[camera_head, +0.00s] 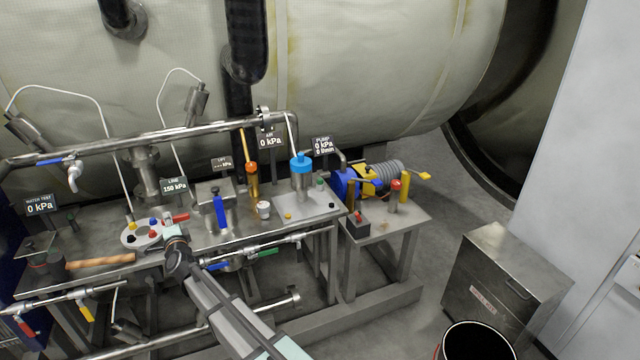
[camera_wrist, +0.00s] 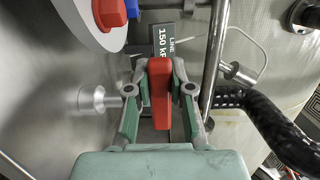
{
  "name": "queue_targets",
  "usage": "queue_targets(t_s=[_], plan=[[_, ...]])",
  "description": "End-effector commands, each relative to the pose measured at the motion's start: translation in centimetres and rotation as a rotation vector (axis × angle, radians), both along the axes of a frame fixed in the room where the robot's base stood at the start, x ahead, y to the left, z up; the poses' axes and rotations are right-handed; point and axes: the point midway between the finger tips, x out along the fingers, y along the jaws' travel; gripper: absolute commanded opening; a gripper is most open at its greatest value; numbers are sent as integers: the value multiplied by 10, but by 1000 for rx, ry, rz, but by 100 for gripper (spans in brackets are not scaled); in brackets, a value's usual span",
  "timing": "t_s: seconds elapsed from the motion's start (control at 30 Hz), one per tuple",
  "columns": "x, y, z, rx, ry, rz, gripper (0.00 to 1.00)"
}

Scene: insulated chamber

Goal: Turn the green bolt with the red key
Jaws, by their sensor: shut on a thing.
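My gripper (camera_head: 174,231) is over the metal bench, at the right edge of a round white plate. In the wrist view my gripper (camera_wrist: 160,78) is shut on a red, block-shaped handle (camera_wrist: 160,95), which looks like the red key. The fingers press on its two sides, and its far end is hidden. In the head view a red piece (camera_head: 178,217) shows just beyond the gripper. A small green piece (camera_head: 320,183) stands on the bench's right part; I cannot tell whether it is the green bolt.
The round white plate (camera_head: 131,240) carries yellow, blue and red knobs; its edge also shows in the wrist view (camera_wrist: 115,40). A blue upright handle (camera_head: 220,211) and a white cup (camera_head: 264,209) stand to the right. A pipe (camera_head: 200,130) runs behind. A wooden-handled tool (camera_head: 100,261) lies left.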

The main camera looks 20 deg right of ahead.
Motion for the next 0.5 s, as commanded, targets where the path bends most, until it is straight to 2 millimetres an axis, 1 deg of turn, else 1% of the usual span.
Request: queue_targets(t_s=[0.5], plan=[[0,0,36,-1,-1,0,0]])
